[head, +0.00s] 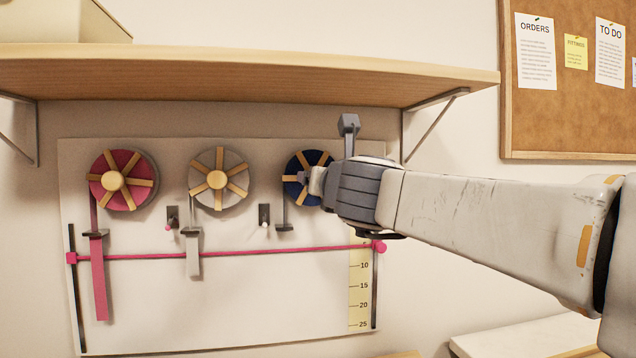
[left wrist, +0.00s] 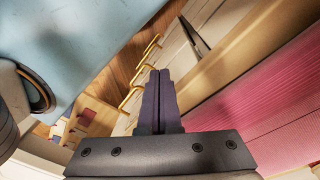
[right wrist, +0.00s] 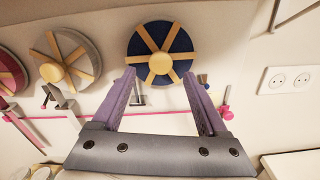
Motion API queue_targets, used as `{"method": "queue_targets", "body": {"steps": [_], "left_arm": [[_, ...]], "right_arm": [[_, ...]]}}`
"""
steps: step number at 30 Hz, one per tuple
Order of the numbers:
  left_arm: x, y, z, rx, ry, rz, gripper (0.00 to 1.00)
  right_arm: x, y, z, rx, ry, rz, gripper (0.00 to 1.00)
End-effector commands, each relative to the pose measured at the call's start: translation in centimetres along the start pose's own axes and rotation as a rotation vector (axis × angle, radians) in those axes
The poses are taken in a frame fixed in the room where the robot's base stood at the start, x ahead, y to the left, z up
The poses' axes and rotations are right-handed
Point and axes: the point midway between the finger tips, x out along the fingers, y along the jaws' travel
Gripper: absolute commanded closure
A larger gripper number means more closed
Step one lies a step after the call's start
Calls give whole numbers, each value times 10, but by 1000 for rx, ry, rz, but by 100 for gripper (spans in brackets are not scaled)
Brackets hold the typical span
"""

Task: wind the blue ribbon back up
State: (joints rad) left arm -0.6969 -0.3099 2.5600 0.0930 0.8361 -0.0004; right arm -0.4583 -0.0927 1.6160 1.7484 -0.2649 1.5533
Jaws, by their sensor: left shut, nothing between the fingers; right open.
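The blue spool (head: 296,164) is the rightmost of three wall spools and has wooden spokes. My right gripper (head: 310,180) is in front of it and hides part of it. In the right wrist view the blue spool (right wrist: 148,38) shows its round wooden hub (right wrist: 160,63). The open right fingers (right wrist: 160,85) stand apart, with their tips near its lower edge; contact cannot be told. A grey guide (head: 284,228) sits below the spool. No blue ribbon tail shows clearly below it. My left gripper (left wrist: 158,75) is shut and empty, away from the spools.
The pink spool (head: 122,180) and grey spool (head: 219,178) have hanging tails. A pink line (head: 240,250) crosses the board beside a numbered scale (head: 360,290). A wooden shelf (head: 250,78) overhangs the spools. Pink cloth (left wrist: 255,95) and yellow-handled drawers lie near my left gripper.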

Motion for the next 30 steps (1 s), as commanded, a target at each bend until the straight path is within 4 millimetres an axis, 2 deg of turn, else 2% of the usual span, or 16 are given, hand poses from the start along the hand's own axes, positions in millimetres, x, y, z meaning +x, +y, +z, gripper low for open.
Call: {"method": "queue_targets", "body": {"steps": [3,10,23,30], "left_arm": [[2,0,0,0,0,0,100],[3,0,0,0,0,0,100],[0,0,0,0,0,0,100],[-42,3,-2,0,0,0,100]], "right_arm": [[-26,1,0,1,-2,3,24],[-54,1,-1,0,1,2,24],[-58,1,2,0,1,1,24],[-58,8,43,0,1,1,24]]}}
